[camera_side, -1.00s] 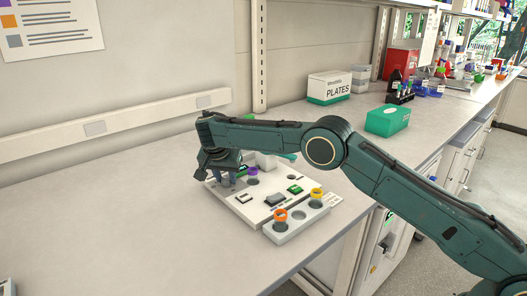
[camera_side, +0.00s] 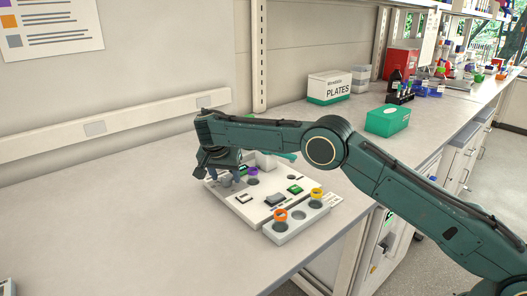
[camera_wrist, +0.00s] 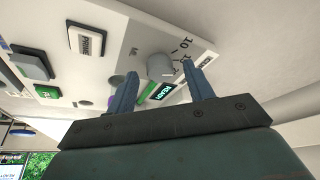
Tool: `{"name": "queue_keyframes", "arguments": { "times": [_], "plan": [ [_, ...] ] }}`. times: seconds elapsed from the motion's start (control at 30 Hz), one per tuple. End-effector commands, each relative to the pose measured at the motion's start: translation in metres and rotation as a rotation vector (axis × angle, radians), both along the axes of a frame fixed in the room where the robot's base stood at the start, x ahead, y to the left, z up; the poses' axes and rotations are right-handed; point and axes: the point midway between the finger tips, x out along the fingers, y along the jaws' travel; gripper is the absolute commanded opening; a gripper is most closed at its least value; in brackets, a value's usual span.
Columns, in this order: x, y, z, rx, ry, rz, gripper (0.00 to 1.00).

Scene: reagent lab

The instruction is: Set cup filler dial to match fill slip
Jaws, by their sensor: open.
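The cup filler is a white panel (camera_side: 247,211) on the bench in the side view. Its dial, a grey round knob (camera_wrist: 160,66), shows in the wrist view beside printed scale marks with a readable "10". My gripper (camera_wrist: 159,70) is open, with its two blue-grey fingers either side of the knob in the picture; I cannot tell whether they touch it. In the side view, my gripper (camera_side: 226,179) is low over the panel's far left end and hides the dial. A small white printed slip (camera_side: 333,199) lies by the panel's right end, too small to read.
A purple-rimmed cup (camera_side: 252,171) stands near my gripper. The panel has a green display (camera_wrist: 163,93) and a green button (camera_wrist: 47,92).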

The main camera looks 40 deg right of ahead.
Motion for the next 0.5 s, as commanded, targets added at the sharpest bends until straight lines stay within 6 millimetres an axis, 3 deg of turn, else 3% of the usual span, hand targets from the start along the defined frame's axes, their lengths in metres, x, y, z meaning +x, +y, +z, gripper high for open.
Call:
{"name": "queue_keyframes", "arguments": {
  "times": [0.5],
  "plan": [
    [-0.009,0.013,0.038,0.001,-0.003,0.001,0.52]
  ]
}}
